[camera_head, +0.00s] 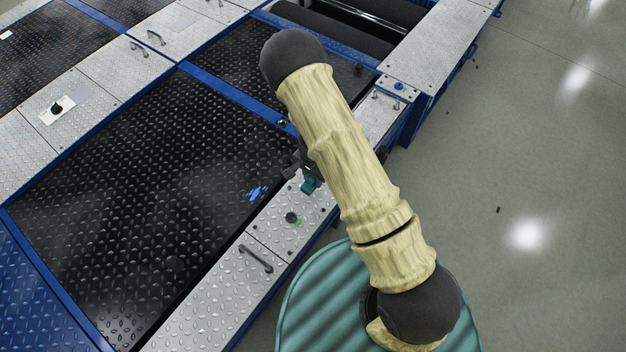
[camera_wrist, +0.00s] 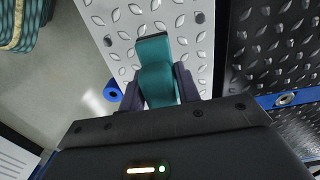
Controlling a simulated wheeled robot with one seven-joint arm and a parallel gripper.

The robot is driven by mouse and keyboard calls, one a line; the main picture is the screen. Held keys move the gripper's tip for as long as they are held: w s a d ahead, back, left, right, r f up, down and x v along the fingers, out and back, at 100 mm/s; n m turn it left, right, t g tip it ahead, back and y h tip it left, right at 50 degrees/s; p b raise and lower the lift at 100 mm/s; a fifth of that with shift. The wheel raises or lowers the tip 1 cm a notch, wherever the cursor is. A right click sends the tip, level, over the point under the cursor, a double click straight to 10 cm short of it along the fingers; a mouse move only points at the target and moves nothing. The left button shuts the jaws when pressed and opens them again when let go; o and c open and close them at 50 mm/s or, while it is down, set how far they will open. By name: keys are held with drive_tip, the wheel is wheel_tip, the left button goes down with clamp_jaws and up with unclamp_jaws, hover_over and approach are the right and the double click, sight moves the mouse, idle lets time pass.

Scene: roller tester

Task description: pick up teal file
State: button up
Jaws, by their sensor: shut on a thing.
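The teal file (camera_wrist: 158,75) shows in the wrist view as a teal block with a dark far end. It lies between the two dark fingers of my gripper (camera_wrist: 160,88), which is shut on it. Silvery tread plate shows behind and around it; I cannot tell whether the file touches the plate. In the head view a small part of the teal file (camera_head: 309,185) shows beside my arm, over the silver edge plate. My gripper there is mostly hidden behind my arm.
The silver edge plate (camera_head: 215,310) carries a dark handle (camera_head: 256,258) and a small dark knob (camera_head: 291,217). Blue marks (camera_head: 257,193) lie on the black tread plate (camera_head: 150,170). Open grey floor (camera_head: 540,150) is at right.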

wheel_tip(320, 180, up, 6)
drive_tip(key=shift+r+p, duration=0.25)
drive_tip(key=shift+p, duration=0.7)
drive_tip(key=shift+o, duration=1)
drive_tip(key=w+d+r+n, duration=0.1)
drive_tip(key=d+r, duration=0.1)
drive_tip(key=w+d+r+n, duration=0.1)
drive_tip(key=d+r, duration=0.1)
drive_tip(key=w+d+r+n, duration=0.1)
drive_tip(key=d+r+n, duration=0.1)
drive_tip(key=shift+w+d, duration=0.2)
drive_tip(key=shift+d, duration=0.2)
drive_tip(key=d+r+n, duration=0.1)
drive_tip(key=d, duration=0.1)
drive_tip(key=d+r+n, duration=0.1)
drive_tip(key=d+r, duration=0.1)
drive_tip(key=w+d+r+n, duration=0.1)
drive_tip(key=d, duration=0.2)
drive_tip(key=shift+r+n, duration=0.3)
drive_tip(key=shift+r, duration=0.05)
